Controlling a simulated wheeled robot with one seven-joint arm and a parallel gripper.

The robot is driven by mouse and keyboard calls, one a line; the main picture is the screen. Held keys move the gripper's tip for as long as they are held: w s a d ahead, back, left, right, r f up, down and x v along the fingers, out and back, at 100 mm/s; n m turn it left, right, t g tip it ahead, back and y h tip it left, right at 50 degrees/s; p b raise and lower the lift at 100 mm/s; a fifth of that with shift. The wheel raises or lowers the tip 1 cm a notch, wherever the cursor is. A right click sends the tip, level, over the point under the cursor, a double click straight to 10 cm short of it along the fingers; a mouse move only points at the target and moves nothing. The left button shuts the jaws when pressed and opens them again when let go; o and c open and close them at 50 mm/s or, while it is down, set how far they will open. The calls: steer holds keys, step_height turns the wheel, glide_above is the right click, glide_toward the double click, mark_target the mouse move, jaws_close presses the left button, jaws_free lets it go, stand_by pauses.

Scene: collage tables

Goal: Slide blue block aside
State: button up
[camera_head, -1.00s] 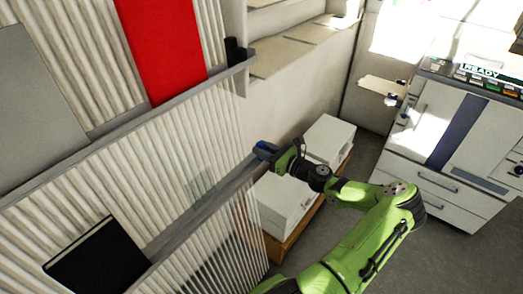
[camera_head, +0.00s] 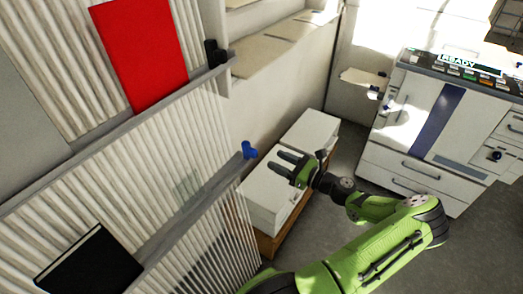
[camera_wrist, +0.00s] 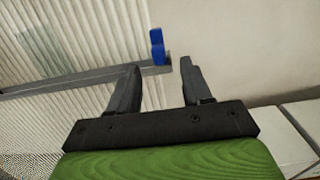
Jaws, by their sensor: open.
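The blue block (camera_head: 249,150) sits at the right end of a grey rail (camera_head: 205,190) that runs along the ribbed white panel. It also shows in the wrist view (camera_wrist: 157,46), upright on the end of the rail, beyond the fingertips and between them in the picture. My gripper (camera_head: 283,163) is open and empty, to the right of the block and apart from it. Its two dark fingers point toward the block; they also show in the wrist view (camera_wrist: 160,72).
A red panel (camera_head: 140,50) and a black panel (camera_head: 88,262) stand on rails at the left. A black piece (camera_head: 215,52) sits at the upper rail's end. White boxes (camera_head: 270,205) stand low behind my gripper. A white printer (camera_head: 430,130) stands at the right.

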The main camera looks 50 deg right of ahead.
steer(key=s, duration=0.4)
steer(key=shift+s+d, duration=0.1)
steer(key=shift+d, duration=0.05)
